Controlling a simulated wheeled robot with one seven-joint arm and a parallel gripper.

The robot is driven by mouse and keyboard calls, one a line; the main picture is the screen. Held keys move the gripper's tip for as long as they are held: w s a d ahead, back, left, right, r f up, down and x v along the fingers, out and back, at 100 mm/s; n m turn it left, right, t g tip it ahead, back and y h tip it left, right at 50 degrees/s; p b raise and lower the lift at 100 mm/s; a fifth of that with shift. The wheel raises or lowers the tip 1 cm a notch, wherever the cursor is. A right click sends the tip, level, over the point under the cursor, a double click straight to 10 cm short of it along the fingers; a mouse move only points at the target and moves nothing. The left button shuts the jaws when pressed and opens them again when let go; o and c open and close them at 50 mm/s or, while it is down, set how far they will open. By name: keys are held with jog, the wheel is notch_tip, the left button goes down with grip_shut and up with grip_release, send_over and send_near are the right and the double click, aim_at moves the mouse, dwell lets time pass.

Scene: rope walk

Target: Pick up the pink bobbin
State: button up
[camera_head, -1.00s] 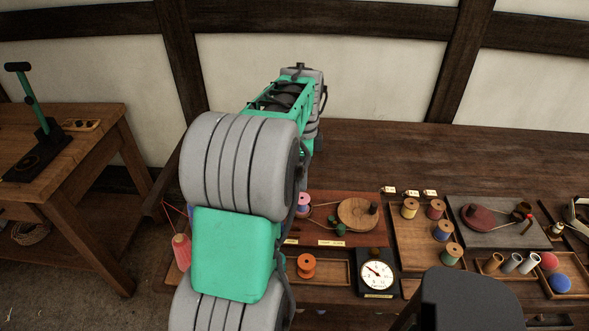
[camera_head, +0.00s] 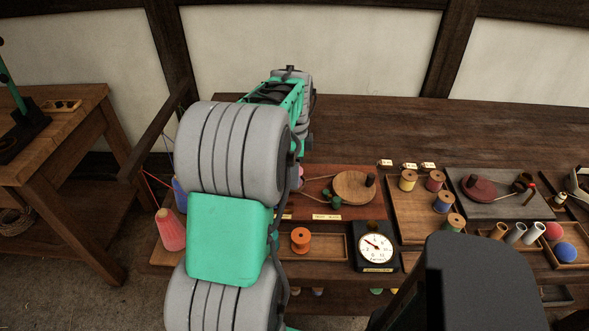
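A pink bobbin (camera_head: 300,174) stands at the left end of the reddish-brown winding board, at the right edge of my arm. Only a sliver of it shows, since my arm covers the rest. My arm, with grey ringed joints and green links, reaches up over the left part of the bench. Its gripper does not show, so I cannot see its fingers or how it stands to the bobbin.
A wooden wheel (camera_head: 354,187) sits on the winding board (camera_head: 330,217). An orange bobbin (camera_head: 300,240) stands in a front tray beside a dial gauge (camera_head: 376,246). A spool tray (camera_head: 410,222) lies to the right. A pink-red cone (camera_head: 170,231) stands left of my arm. The bench's back is clear.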

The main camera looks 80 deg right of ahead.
jog(key=c, duration=0.8)
notch_tip(320, 180, up, 8)
jog(key=p, duration=0.6)
jog(key=shift+c, duration=0.2)
